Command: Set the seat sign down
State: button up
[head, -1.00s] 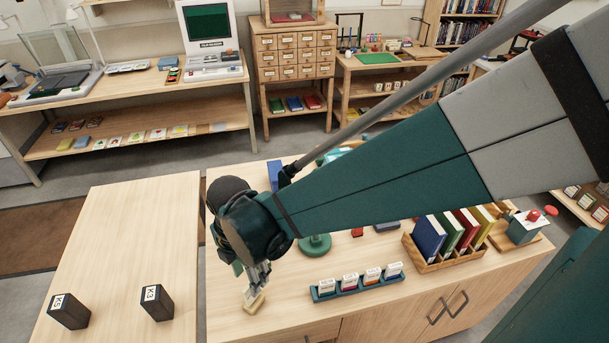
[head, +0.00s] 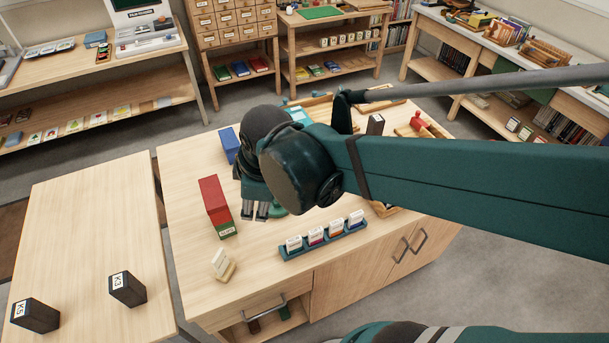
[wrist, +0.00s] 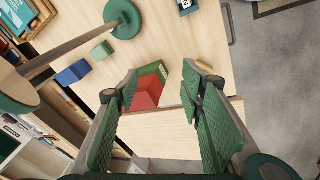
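A small pale wooden stand with a white card, which looks like the seat sign (head: 222,264), stands on the near left part of the counter (head: 195,278). It is free of my gripper. In the wrist view, a small pale piece (wrist: 205,66) partly behind the right finger may be the same sign. My gripper (head: 262,211) is above the counter, to the right of and beyond the sign. In the wrist view my gripper (wrist: 165,95) has its fingers wide apart with nothing clasped between them.
A red block (head: 213,198) with a green end stands just beyond the sign. A teal rack (head: 325,240) of cards is to the right. Dark blocks marked K5 (head: 36,316) and K3 (head: 127,289) stand on the left table (head: 85,225). A blue block (head: 229,146) is farther back.

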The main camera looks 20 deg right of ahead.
jog(key=s+d+r+m+t, duration=0.1)
jog(key=s+d+r+m, duration=0.1)
jog(key=d+m, duration=0.4)
jog(key=s+d+r+m+t+h, duration=0.1)
jog(key=s+d+r+m+t, duration=0.1)
jog(key=d+r+m, duration=0.2)
jog(key=shift+d+r+m+t, duration=0.35)
jog(key=shift+d+m, duration=0.5)
jog(key=shift+m, duration=0.65)
